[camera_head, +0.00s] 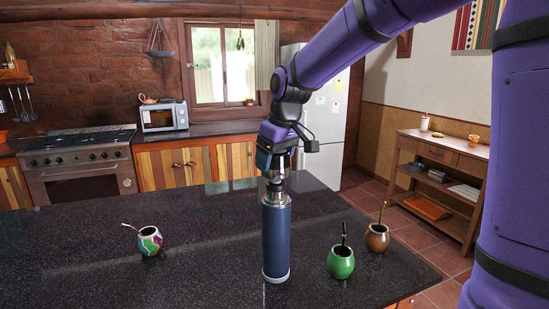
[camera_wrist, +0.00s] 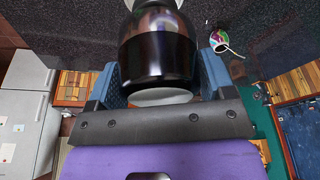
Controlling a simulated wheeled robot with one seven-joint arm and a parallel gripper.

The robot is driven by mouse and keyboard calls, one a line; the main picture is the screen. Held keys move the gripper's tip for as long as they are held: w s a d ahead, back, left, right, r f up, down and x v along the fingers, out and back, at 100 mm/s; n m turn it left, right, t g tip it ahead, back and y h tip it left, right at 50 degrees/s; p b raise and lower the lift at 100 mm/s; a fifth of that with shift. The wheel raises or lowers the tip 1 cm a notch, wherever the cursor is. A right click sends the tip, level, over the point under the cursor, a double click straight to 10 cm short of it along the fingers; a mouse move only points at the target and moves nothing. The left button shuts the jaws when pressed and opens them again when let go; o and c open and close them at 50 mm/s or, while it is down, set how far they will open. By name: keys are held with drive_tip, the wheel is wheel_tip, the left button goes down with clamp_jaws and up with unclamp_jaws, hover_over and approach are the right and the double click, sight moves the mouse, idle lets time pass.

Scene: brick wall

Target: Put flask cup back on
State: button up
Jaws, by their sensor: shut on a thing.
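The dark blue flask (camera_head: 276,238) stands upright on the dark speckled counter in the head view, with a metal top section. My gripper (camera_head: 277,163) is directly above it, shut on the shiny metal cup (camera_head: 277,184). In the wrist view, the cup (camera_wrist: 155,50) is a dark, mirror-like cylinder between the blue fingers of my gripper (camera_wrist: 160,80). The cup is in line with the flask's top. I cannot tell whether it is touching or seated there, because the join is small and partly hidden.
A green mate gourd (camera_head: 341,262) and a brown one (camera_head: 377,237) stand close to the right of the flask, each with a straw. A multicoloured gourd (camera_head: 150,241) stands to the left, also in the wrist view (camera_wrist: 219,38). The counter (camera_head: 205,265) between is clear.

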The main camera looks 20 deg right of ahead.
sight(283, 151)
drive_tip(key=shift+f, duration=3.25)
idle(1.3)
drive_tip(key=o, duration=0.9)
drive_tip(key=shift+v, duration=5.4)
drive_tip(key=s+d+m+t, duration=0.1)
drive_tip(key=s+d+m, duration=0.1)
drive_tip(key=s, duration=1.1)
drive_tip(key=s+d+f+m+t+h, duration=0.1)
drive_tip(key=s+d+m, duration=0.2)
drive_tip(key=s, duration=1.1)
drive_tip(key=shift+d+f+m+h, duration=0.25)
drive_tip(key=shift+d+m+h, duration=0.05)
